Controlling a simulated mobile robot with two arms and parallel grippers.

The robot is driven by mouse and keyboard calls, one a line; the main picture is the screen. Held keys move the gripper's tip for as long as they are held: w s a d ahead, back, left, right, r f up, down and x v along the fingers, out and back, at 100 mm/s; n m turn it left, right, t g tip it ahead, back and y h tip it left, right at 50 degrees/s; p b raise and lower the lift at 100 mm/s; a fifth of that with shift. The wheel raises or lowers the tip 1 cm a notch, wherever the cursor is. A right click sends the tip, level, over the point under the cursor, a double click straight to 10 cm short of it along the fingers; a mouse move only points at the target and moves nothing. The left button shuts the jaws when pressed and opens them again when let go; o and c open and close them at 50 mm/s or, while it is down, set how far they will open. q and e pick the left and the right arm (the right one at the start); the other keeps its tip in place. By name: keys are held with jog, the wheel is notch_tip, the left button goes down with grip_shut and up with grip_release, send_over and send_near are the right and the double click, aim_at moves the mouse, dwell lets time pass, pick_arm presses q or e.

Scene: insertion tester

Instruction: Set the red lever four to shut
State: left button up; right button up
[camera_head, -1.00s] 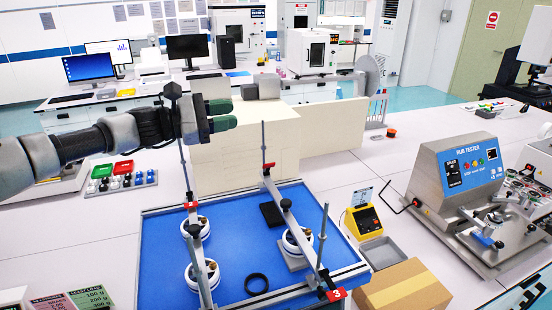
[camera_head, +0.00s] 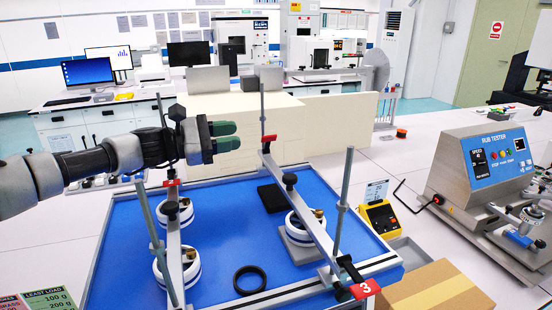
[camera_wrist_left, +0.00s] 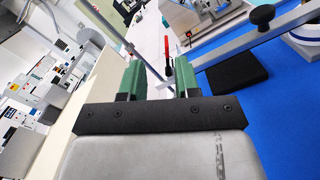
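The blue test rig (camera_head: 215,262) stands in front of me with upright rods and clamped bars. A red lever (camera_head: 268,138) sits on the far right rod; no number is readable on it. It also shows in the left wrist view (camera_wrist_left: 168,55), beyond my fingers. Another red lever (camera_head: 172,183) is at the far left rod, and one marked 3 (camera_head: 365,289) is at the near right. My left gripper (camera_head: 226,136) has green fingers, apart and empty, left of the far right lever in the picture. The left wrist view also shows this gripper (camera_wrist_left: 158,80). My right gripper is not visible.
White round holders (camera_head: 178,214) and a black ring (camera_head: 250,279) are on the rig. A cream block (camera_head: 320,125) stands behind it. A yellow device (camera_head: 381,218), a cardboard box (camera_head: 435,288) and the rub tester (camera_head: 480,165) are to the right.

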aim_at(276, 137)
pick_arm(q)
jog(key=x, duration=0.3)
jog(key=f+p+x, duration=0.1)
jog(key=x, duration=0.6)
jog(key=shift+w+d+f, duration=0.15)
jog(key=shift+d+f, duration=0.15)
jog(key=shift+d, duration=0.05)
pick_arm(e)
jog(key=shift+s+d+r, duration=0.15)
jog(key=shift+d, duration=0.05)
pick_arm(q)
grip_shut()
